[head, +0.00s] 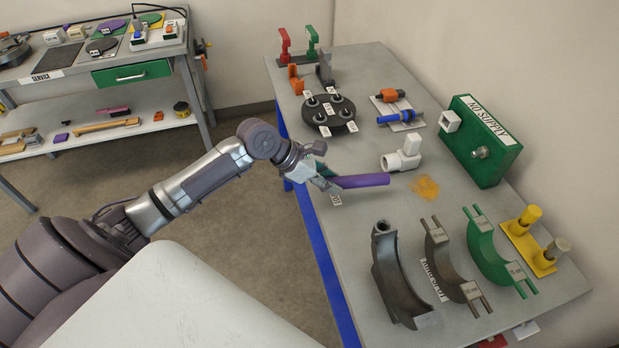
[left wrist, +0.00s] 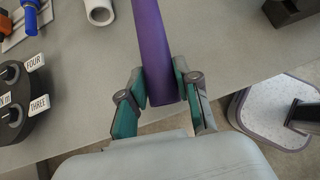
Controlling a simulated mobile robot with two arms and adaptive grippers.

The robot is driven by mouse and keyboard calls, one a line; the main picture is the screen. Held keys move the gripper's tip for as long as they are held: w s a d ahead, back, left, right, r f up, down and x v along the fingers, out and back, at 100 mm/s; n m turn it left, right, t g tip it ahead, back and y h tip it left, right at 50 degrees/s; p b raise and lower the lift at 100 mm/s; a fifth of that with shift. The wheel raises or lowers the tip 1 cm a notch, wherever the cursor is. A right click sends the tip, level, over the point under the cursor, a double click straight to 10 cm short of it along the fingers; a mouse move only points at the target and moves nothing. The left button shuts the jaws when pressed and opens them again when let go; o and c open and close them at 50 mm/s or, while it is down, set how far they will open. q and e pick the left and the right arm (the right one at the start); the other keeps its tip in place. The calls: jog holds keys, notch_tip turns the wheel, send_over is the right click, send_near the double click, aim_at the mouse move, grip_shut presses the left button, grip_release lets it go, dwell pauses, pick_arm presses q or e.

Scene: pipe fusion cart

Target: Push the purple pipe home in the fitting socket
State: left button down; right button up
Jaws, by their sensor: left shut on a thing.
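The purple pipe (head: 360,181) is held roughly level above the table's left edge, pointing right. My left gripper (head: 325,178) is shut on its near end. In the left wrist view the pipe (left wrist: 153,45) runs away from the fingers (left wrist: 158,88), one on each side of it. The white fitting (head: 402,156) sits on the table beyond the pipe's far end, with one socket facing left and a short upright branch. Part of it shows in the left wrist view (left wrist: 100,11). The pipe's tip is apart from the fitting. My right gripper is not in view.
A black round stand with numbered knobs (head: 328,114) is behind the gripper. A green NO SUPPLY box (head: 481,140) stands at the right. Grey clamp halves (head: 400,275) and green ones (head: 488,250) lie in front. An orange patch (head: 425,187) marks the table near the fitting.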

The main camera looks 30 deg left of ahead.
aim_at(309, 185)
pick_arm(q)
jog(key=shift+n+t+y, duration=0.4)
jog(key=shift+n, duration=0.4)
jog(key=a+f, duration=0.1)
jog(key=a, duration=0.1)
jog(key=w+a+f, duration=0.1)
jog(key=a+f, duration=0.1)
jog(key=w+a+f, duration=0.1)
jog(key=a+f, duration=0.1)
jog(key=a, duration=0.1)
jog(key=shift+w+a, duration=0.1)
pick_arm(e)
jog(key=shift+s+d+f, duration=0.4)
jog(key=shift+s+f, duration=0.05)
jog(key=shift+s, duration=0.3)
pick_arm(q)
jog(key=shift+r+p, duration=0.15)
jog(key=shift+p, duration=0.55)
jog(key=shift+w+d+p, duration=0.55)
jog(key=shift+w+d, duration=0.55)
jog(key=shift+w, duration=0.05)
jog(key=shift+w+d+f+p, duration=0.2)
jog(key=shift+w+d+p, duration=0.1)
jog(key=shift+w+d, duration=0.55)
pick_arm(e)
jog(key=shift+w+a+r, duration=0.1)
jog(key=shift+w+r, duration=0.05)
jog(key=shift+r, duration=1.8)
